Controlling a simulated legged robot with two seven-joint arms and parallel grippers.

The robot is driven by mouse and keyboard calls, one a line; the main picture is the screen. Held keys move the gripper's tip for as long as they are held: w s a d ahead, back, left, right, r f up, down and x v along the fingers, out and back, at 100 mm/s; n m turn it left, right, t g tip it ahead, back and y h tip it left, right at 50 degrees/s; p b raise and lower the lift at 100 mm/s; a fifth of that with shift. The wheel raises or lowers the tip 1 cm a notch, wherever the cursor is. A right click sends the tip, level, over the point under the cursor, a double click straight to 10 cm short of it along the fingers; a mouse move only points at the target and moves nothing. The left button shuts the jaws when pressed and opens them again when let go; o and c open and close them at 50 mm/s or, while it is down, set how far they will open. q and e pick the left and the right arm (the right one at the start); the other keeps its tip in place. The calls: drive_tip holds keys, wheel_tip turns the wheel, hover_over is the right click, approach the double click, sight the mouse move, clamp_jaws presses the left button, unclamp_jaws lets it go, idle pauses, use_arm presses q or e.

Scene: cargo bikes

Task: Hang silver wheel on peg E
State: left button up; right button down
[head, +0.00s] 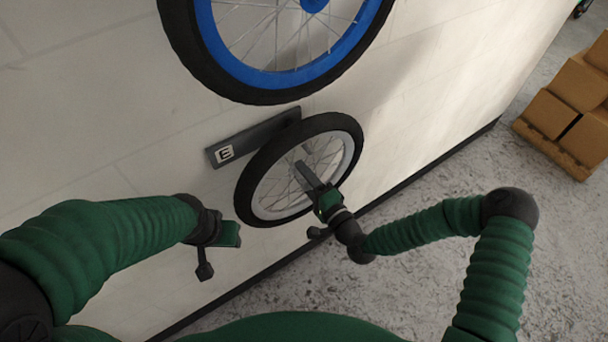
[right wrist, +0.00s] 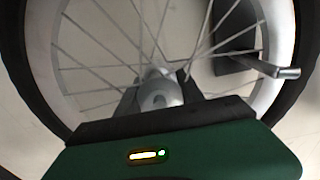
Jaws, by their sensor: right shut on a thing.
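The silver wheel (head: 250,182), with a black tyre and pale rim, stands nearly flat to the wall below a blue wheel. My right gripper (head: 306,174) is shut on its hub, which also shows in the right wrist view (right wrist: 158,90). Peg E has a dark wall plate (head: 250,138) with a white E label, partly behind the wheel's upper left. In the right wrist view a silver peg rod (right wrist: 285,72) shows among the spokes, its tip overlapping the rim. Contact between them cannot be told. My left gripper (head: 231,235) is left of the wheel, its fingers not clear.
The blue-rimmed wheel (head: 275,80) is on the wall close above the silver wheel. Cardboard boxes (head: 552,114) stand on a pallet at the far right. The concrete floor (head: 430,165) between is clear.

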drive_tip(key=shift+r, duration=0.15)
drive_tip(key=c, duration=0.7)
unclamp_jaws()
drive_tip(key=shift+o, duration=0.2)
